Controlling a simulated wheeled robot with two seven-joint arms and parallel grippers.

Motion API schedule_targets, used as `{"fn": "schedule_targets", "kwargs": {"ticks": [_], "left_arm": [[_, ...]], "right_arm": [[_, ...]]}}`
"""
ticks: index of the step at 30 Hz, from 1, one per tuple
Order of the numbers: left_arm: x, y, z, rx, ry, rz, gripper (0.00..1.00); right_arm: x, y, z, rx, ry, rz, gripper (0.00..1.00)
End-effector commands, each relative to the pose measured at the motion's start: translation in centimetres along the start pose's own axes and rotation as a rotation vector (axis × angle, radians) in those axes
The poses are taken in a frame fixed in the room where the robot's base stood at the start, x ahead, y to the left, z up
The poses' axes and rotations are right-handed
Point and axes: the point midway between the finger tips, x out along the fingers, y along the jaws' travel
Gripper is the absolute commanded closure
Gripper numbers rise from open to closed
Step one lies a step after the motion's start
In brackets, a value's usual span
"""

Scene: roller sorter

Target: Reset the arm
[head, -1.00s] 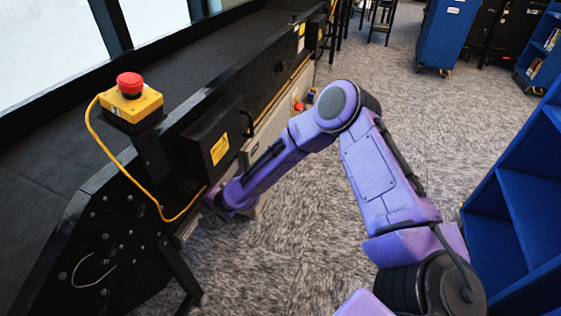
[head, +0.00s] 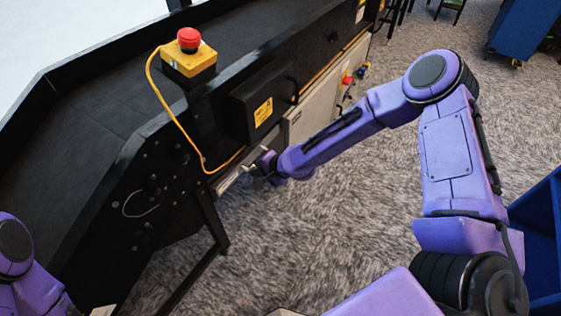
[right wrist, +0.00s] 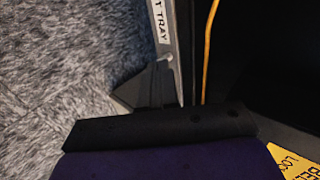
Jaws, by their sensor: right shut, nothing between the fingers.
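My purple right arm reaches across the head view to the side of the black roller sorter (head: 130,145). My right gripper (head: 262,163) is at its end, beside the sorter's grey lower panel, small and partly hidden by the wrist. In the right wrist view the dark fingers (right wrist: 158,88) are shut and empty, close to a metal edge with a label ending in "TRAY" (right wrist: 163,25). I cannot tell whether they touch it. Part of my left arm (head: 22,265) shows at the lower left; its gripper is out of view.
A red emergency stop on a yellow box (head: 190,58) sits on the sorter, with a yellow cable (head: 170,110) hanging down its side. A black box with a yellow label (head: 262,112) juts out above my right gripper. Blue shelving (head: 540,235) stands at right. Carpet (head: 330,225) between is clear.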

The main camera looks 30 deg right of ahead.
Motion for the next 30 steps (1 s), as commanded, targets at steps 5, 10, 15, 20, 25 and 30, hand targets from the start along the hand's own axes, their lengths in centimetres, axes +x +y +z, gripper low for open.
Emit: {"fn": "schedule_targets", "kwargs": {"ticks": [5, 10, 15, 20, 25, 30], "left_arm": [[-1.4, -0.1, -0.7, -0.001, 0.001, -0.001, 0.33], [-1.8, -0.2, -0.8, -0.001, 0.001, 0.000, 0.33], [-1.8, -0.2, -0.8, -0.001, 0.001, 0.000, 0.33], [-1.8, -0.2, -0.8, -0.001, 0.001, 0.000, 0.33], [-1.8, -0.2, -0.8, -0.001, 0.001, 0.000, 0.33], [-1.8, -0.2, -0.8, -0.001, 0.001, 0.000, 0.33]], "right_arm": [[-5.0, 0.1, -0.5, 0.011, 0.009, 0.000, 1.00], [-6.9, 0.4, -0.5, 0.011, 0.011, 0.002, 1.00], [-7.0, 0.5, -0.4, 0.009, 0.009, 0.003, 1.00], [-7.0, 0.2, -0.9, -0.014, 0.035, -0.008, 1.00], [-7.5, 4.7, -0.9, -0.063, 0.211, 0.073, 1.00], [-9.8, 15.5, 1.7, -0.222, 0.307, 0.348, 1.00]]}}
